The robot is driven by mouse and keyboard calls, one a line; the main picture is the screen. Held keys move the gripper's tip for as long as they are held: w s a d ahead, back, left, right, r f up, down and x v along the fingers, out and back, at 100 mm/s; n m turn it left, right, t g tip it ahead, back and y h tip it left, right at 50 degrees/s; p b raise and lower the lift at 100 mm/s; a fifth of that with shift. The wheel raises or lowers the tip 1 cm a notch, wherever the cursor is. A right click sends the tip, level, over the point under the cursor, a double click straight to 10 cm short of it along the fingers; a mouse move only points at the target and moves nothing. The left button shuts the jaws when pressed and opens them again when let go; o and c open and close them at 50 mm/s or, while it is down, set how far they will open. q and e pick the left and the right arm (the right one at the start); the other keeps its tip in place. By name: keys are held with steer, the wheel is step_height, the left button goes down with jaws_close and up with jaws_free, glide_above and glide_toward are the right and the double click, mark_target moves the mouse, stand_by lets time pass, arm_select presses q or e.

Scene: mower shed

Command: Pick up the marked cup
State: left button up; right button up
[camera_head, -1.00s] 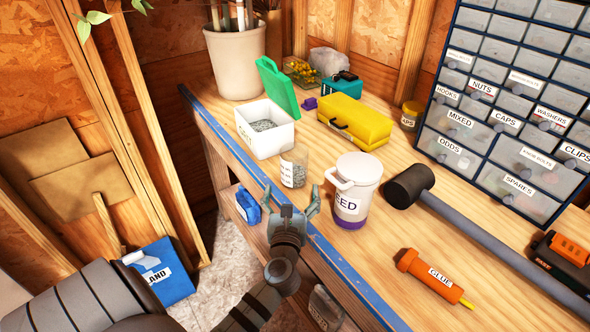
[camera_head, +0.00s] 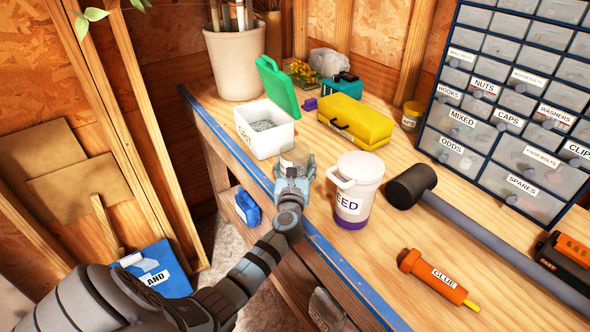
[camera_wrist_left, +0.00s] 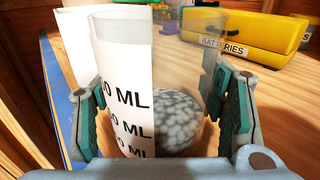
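The marked cup (camera_head: 293,156) is a small clear cup on the bench near its blue front edge. In the left wrist view the cup (camera_wrist_left: 122,90) stands upright, with a white panel of ML marks and grey speckled grains inside. My left gripper (camera_head: 295,166) is at the cup, one finger on each side of it. Its fingers are spread wide, and I cannot tell whether the pads touch the walls. The gripper hides the cup's lower part in the head view. My right gripper is not in view.
A white seed tub (camera_head: 357,190) stands close to the right of the cup. A white box (camera_head: 268,143) with a green lid is behind it, and a yellow batteries case (camera_head: 352,122) lies further back. A mallet (camera_head: 410,185) and glue bottle (camera_head: 435,277) lie to the right.

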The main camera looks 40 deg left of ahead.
arm_select(q)
steer(key=c, duration=0.7)
steer(key=shift+r, duration=0.1)
